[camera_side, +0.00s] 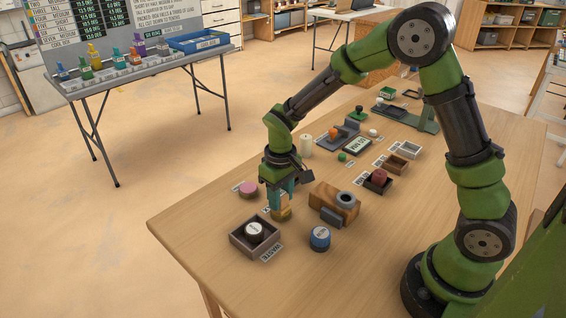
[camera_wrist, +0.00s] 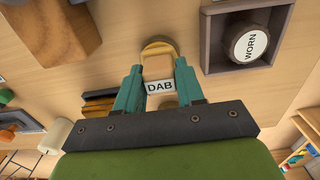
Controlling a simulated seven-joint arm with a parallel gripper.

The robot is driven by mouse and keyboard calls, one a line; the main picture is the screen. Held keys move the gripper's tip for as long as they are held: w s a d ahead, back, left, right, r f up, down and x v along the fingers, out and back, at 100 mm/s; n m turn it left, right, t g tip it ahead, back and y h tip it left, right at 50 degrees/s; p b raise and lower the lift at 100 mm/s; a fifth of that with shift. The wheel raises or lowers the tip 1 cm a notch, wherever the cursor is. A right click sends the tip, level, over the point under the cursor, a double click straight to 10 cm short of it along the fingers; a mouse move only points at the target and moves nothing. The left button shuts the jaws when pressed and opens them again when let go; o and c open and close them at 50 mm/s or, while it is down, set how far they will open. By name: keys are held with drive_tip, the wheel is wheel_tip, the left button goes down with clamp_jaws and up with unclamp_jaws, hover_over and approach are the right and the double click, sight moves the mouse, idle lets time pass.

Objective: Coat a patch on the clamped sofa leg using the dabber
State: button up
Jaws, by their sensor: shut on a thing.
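My gripper (camera_side: 283,196) has its teal fingers closed around the dabber (camera_wrist: 158,72), a pale block labelled DAB with a yellowish round base. In the side view the dabber's yellow base (camera_side: 281,212) shows below the fingers, low at the table, but I cannot tell whether it touches the top. The wooden sofa leg (camera_side: 325,197) lies just right of my gripper with a grey clamp block (camera_side: 332,217) at its front. A brown wooden part of it shows at top left in the wrist view (camera_wrist: 55,25). The patch on it cannot be made out.
A tray (camera_side: 240,240) holding a white-topped piece labelled WORN stands front left of my gripper. A blue jar (camera_side: 319,238) stands at the front. A pink round piece (camera_side: 248,188) sits to the left. Small trays and a candle-like cylinder (camera_side: 306,146) stand behind.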

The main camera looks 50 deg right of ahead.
drive_tip(key=shift+r, duration=3.5)
